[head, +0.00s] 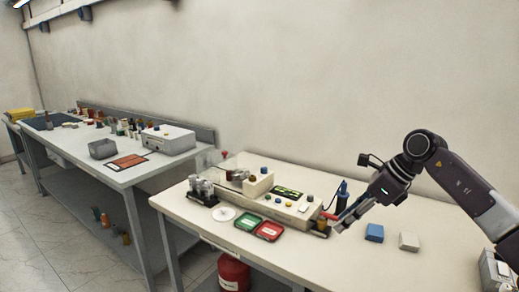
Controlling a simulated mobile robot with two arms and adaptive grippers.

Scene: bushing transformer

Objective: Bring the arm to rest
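My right arm (460,185) comes in from the right edge and reaches over the near table. My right gripper (338,221) points down and left beside the right end of the beige tester box (287,208). Its fingers are small here, and I cannot tell whether they are open or shut or touch anything. A dark blue bottle-like object (342,195) stands just behind the fingers. My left gripper is not in view.
The near table (345,265) holds a green tray (248,221), a red tray (270,231), a white disc (223,213), a blue block (374,233) and a pale block (408,241). A red canister (233,272) stands below. A second bench (80,140) is at left.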

